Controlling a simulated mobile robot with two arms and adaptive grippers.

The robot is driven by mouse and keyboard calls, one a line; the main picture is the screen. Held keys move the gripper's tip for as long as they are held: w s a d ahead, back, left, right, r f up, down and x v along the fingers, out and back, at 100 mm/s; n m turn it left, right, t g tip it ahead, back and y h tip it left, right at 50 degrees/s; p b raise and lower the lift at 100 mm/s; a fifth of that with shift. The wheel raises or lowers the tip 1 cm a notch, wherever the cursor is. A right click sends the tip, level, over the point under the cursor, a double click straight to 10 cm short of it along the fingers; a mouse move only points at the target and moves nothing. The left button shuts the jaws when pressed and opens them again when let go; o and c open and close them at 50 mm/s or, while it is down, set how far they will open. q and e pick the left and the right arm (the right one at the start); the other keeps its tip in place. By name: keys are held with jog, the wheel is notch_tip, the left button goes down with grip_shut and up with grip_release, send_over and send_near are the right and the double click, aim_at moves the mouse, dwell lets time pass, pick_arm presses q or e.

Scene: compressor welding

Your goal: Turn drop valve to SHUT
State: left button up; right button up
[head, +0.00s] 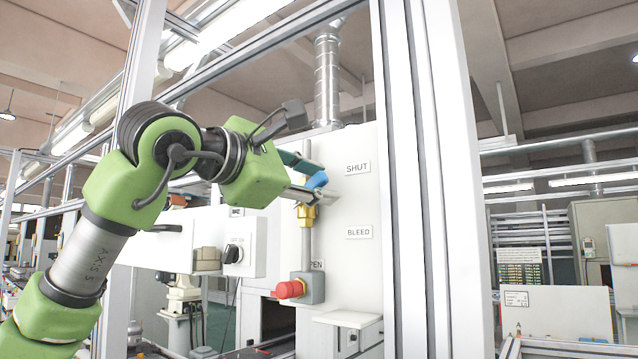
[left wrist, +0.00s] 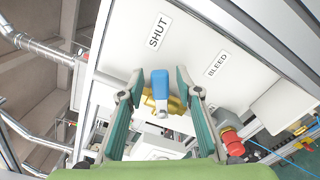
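The drop valve has a blue handle (head: 317,180) and a brass body (head: 306,214) on a vertical pipe against a white panel. In the head view the handle tilts up and to the right from the body. SHUT (head: 357,168) and BLEED (head: 359,232) labels are on the panel; an OPEN label is partly hidden lower down. My left gripper (head: 312,178) is at the valve. In the left wrist view the fingers (left wrist: 160,84) are spread, with the blue handle (left wrist: 160,90) between them and visible gaps on both sides. The brass body (left wrist: 178,105) is behind. My right gripper is out of view.
A red emergency button (head: 290,289) sits below the valve. A black rotary switch (head: 233,254) is on a white box to the left. A thick aluminium upright (head: 440,180) stands just right of the panel.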

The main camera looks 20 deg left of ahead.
pick_arm(q)
jog(key=v, duration=1.1)
jog(key=shift+s+a, duration=0.1)
